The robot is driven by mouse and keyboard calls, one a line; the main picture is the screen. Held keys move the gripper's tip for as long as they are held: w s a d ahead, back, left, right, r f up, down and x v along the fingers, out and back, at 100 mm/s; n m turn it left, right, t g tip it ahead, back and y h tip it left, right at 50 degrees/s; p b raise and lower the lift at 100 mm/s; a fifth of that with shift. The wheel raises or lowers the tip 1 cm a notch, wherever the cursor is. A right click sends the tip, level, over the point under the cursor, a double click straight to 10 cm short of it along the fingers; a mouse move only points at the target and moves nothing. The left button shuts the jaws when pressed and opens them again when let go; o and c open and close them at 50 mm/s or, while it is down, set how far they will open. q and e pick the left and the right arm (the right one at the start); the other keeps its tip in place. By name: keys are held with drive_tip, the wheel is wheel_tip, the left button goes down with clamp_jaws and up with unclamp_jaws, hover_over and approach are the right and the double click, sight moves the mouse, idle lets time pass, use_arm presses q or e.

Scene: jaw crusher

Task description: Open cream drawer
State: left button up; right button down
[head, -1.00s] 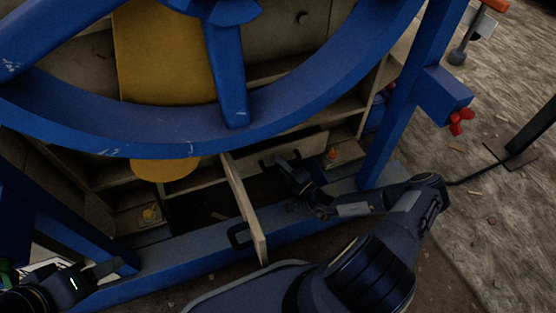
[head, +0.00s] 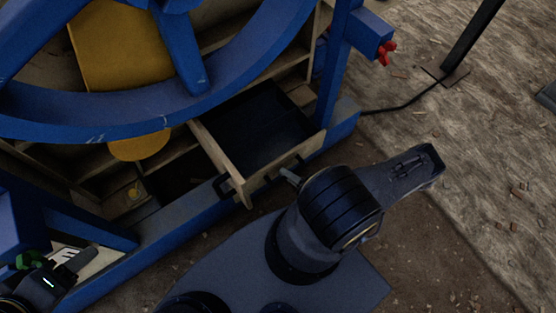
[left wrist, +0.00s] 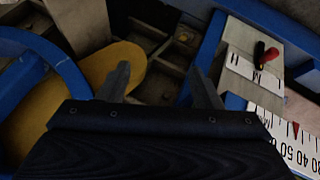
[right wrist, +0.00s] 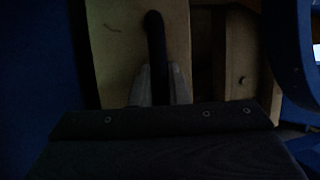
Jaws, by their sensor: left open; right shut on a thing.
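The cream drawer (head: 272,171) sticks out from the low cabinet under the blue wheel, and its dark inside shows from above. My right gripper (head: 290,177) is at the drawer front, partly hidden by my arm. In the right wrist view my right gripper (right wrist: 160,84) is shut on the black handle (right wrist: 155,38) of a cream panel (right wrist: 112,48). My left gripper (head: 72,263) is at the lower left, away from the drawer. In the left wrist view it is open and empty (left wrist: 160,85).
A blue beam (head: 190,240) runs below the cabinet, and a blue post (head: 333,75) stands right of the drawer. Ground at the right is mostly clear.

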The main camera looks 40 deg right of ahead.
drive_tip(key=shift+s, duration=0.65)
drive_tip(key=c, duration=1.7)
unclamp_jaws()
drive_tip(key=shift+d, duration=0.1)
drive_tip(key=v, duration=0.7)
drive_tip(key=shift+s, duration=0.35)
drive_tip(key=shift+d, duration=0.1)
